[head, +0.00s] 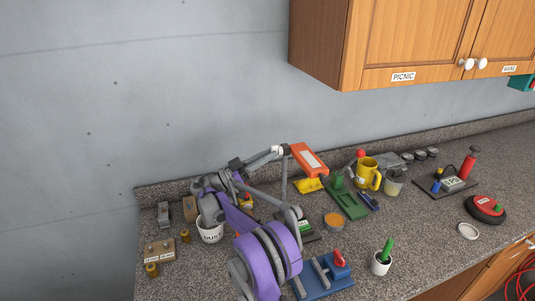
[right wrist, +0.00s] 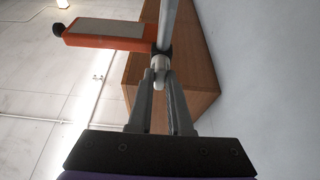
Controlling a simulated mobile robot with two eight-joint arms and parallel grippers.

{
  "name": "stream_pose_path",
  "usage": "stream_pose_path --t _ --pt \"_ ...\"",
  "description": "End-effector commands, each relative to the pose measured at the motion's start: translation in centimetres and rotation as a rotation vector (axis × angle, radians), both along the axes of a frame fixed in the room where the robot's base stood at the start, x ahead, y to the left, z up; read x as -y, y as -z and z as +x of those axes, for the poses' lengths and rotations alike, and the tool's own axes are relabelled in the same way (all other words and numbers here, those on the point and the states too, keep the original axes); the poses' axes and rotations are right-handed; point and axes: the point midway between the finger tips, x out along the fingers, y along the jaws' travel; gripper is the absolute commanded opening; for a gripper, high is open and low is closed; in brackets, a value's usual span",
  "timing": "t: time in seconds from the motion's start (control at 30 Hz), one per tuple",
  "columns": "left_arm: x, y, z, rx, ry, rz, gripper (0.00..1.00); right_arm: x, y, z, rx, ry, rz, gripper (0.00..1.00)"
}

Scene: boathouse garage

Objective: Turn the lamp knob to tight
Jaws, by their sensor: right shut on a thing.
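The lamp has an orange head (head: 308,160) with a pale panel, on a thin grey post (head: 284,185) above the back of the counter. The lamp head also shows in the right wrist view (right wrist: 100,36), left of the lamp's grey arm (right wrist: 169,22). My right gripper (head: 272,154) is at the joint beside the lamp head. In the right wrist view its two grey fingers (right wrist: 160,80) close around the small white knob (right wrist: 159,64) below a black joint. The fingers partly cover the knob, and no tight marking is readable. My left gripper is out of view.
A wooden cabinet (head: 330,45) overhangs the counter at upper right. My right arm crosses above a white cup (head: 210,234) and small tools. A yellow mug (head: 368,172), a green stand (head: 348,202) and a blue vise (head: 325,280) stand close by. Bare counter (head: 420,250) lies to the right.

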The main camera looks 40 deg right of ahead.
Motion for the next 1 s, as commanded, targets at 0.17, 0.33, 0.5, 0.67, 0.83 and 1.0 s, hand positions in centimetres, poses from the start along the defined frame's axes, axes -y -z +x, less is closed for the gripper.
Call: stream_pose_path --t 0.17,0.33,0.5,0.67,0.83,1.0 --pt "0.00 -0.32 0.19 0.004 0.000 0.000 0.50 0.02 -0.05 0.08 0.028 -0.001 -0.009 0.00" --pt "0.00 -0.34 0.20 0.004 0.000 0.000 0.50 0.01 0.01 0.07 0.034 -0.001 -0.012 0.00" --pt "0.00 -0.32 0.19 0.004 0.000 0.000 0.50 0.01 0.01 0.06 0.034 -0.001 -0.012 0.00" --pt "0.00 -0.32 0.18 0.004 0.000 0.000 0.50 0.01 0.00 0.05 0.033 -0.001 -0.012 0.30" --pt "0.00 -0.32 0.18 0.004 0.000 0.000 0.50 0.02 0.01 0.05 0.033 -0.001 -0.012 0.47" --pt "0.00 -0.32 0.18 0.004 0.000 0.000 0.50 0.01 0.01 0.05 0.033 0.000 -0.010 0.47"
